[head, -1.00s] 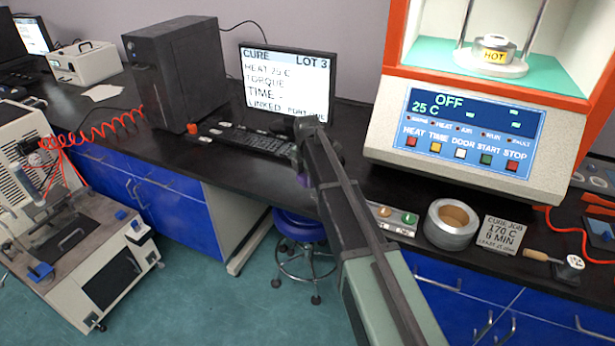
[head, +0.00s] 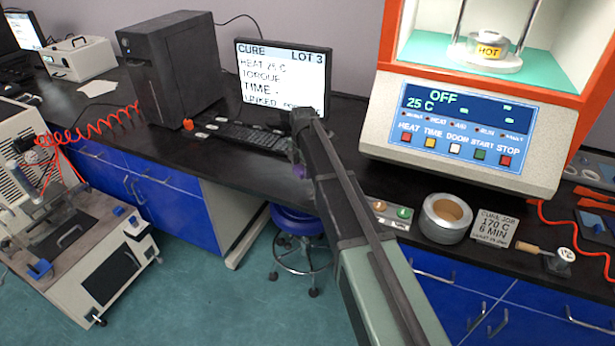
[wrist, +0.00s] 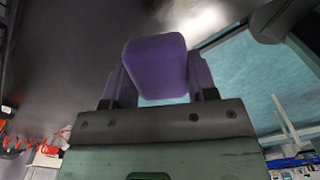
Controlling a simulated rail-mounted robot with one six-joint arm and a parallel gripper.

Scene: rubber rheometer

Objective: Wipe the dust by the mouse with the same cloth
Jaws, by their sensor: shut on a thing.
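My gripper (wrist: 161,82) is shut on a purple cloth (wrist: 156,62), which looks like a thick folded pad between the fingers in the wrist view. A small purple bit (head: 299,171) shows beside my wrist in the head view, over the bench's front part, right of the keyboard. My arm hides most of the gripper there. I cannot make out the mouse for certain; my arm covers the bench right of the keyboard. No dust can be told apart from the bench's sheen. I cannot tell whether the cloth touches the bench.
The keyboard (head: 245,135) lies before the monitor (head: 283,78). The rheometer (head: 465,130) stands to the right. A tape-like roll (head: 446,217), a cure job card (head: 493,228) and a small button box (head: 390,212) sit near the front edge. A blue stool (head: 298,222) is below.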

